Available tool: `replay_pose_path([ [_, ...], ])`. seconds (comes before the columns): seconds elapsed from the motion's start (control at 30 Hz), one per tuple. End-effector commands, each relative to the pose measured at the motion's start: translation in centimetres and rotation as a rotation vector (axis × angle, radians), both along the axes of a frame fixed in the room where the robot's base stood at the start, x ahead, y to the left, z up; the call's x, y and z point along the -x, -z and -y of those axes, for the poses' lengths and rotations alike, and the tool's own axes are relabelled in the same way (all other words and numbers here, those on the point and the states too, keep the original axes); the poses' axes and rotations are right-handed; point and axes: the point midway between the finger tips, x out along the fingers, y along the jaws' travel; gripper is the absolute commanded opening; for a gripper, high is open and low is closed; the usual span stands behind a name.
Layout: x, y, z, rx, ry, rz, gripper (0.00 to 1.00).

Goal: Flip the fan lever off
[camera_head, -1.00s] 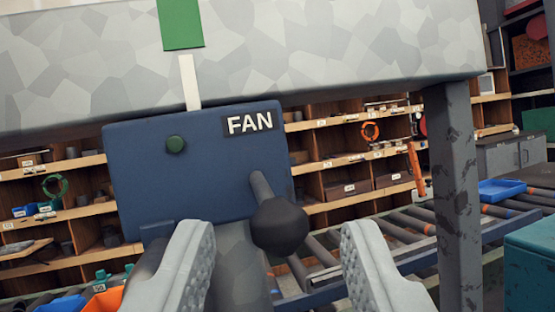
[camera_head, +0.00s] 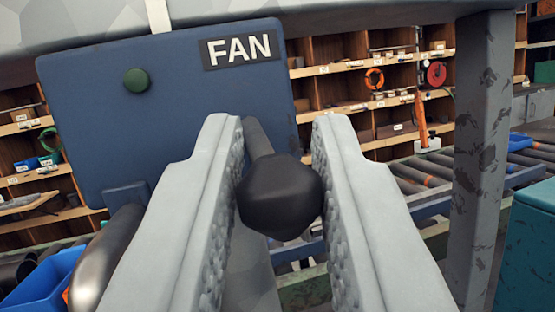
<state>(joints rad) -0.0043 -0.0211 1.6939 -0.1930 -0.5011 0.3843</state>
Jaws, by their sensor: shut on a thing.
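The fan lever (camera_head: 280,197) has a dark round knob on a grey rod and points out and down toward me. It comes from the lower right of a blue panel (camera_head: 180,125) that bears a white FAN label (camera_head: 239,49) and a green button (camera_head: 136,80). My gripper (camera_head: 278,150) has its two grey fingers on either side of the lever, shut on it at the knob and rod. The rod's base is partly hidden by the left finger and the knob.
A grey post (camera_head: 482,150) stands at the right, beside a teal box (camera_head: 525,250). A roller conveyor (camera_head: 425,175) and wooden shelves (camera_head: 345,85) lie behind. A blue bin (camera_head: 45,280) is at the lower left. A grey beam crosses above the panel.

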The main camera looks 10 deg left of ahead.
Motion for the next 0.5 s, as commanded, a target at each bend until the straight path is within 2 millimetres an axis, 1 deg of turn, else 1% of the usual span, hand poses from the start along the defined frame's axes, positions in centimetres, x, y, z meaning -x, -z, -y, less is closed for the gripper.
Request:
replay_pose_path([
  [0.3, -0.28, 0.69, -0.14, -0.045, -0.002, 0.106, 0.0],
  [0.5, -0.25, 0.74, -0.13, -0.061, 0.0, 0.146, 0.0],
])
